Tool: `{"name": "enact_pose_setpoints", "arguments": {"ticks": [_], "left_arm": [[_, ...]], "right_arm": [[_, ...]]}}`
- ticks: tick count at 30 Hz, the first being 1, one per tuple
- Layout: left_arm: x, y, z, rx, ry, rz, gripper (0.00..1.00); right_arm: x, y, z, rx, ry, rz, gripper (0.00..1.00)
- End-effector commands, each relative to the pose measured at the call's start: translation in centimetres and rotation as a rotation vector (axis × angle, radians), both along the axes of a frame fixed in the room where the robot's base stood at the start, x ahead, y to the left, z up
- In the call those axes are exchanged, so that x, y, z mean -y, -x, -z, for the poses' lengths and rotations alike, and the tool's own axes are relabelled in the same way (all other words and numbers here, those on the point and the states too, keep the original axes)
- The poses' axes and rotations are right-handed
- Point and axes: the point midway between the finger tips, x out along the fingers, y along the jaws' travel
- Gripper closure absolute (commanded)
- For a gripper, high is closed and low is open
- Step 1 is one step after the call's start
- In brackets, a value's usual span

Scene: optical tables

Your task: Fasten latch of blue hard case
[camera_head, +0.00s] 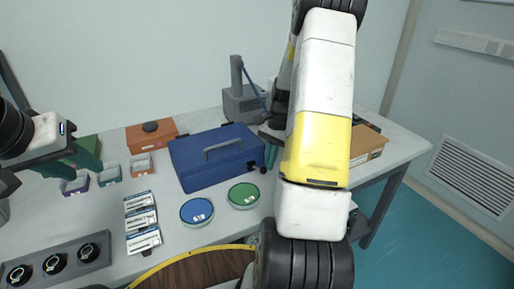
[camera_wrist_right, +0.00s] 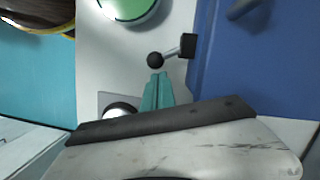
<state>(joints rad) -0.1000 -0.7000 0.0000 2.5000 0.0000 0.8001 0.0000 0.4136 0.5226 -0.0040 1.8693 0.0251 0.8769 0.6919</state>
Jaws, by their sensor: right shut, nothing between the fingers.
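The blue hard case (camera_head: 212,170) stands on the table with its lid down and a grey handle on top. Its blue side also fills the right of the right wrist view (camera_wrist_right: 240,70). A latch lever with a black ball knob (camera_wrist_right: 155,60) sticks out from a black block on the case. My right gripper (camera_wrist_right: 157,77) has its teal fingers shut and empty, with the tips close beside the knob; contact is unclear. In the head view my right arm partly hides that side. My left gripper (camera_head: 88,160) is at the far left, away from the case; its jaw opening is unclear.
A blue round dish (camera_head: 197,211) and a green one (camera_head: 243,195) lie in front of the case. An orange box (camera_head: 150,136), small trays and white labelled packs (camera_head: 141,222) stand to its left. A grey device (camera_head: 240,100) stands behind; a cardboard box (camera_head: 367,146) lies right.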

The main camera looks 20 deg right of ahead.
Motion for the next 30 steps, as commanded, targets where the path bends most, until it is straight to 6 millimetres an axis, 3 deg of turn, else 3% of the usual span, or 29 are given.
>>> {"name": "enact_pose_setpoints", "arguments": {"ticks": [30], "left_arm": [[0.0, 0.0, 0.0, 0.0, 0.0, 0.0, 0.64]], "right_arm": [[-0.41, 0.67, -0.04, -0.001, -0.001, 0.105, 1.0]]}}
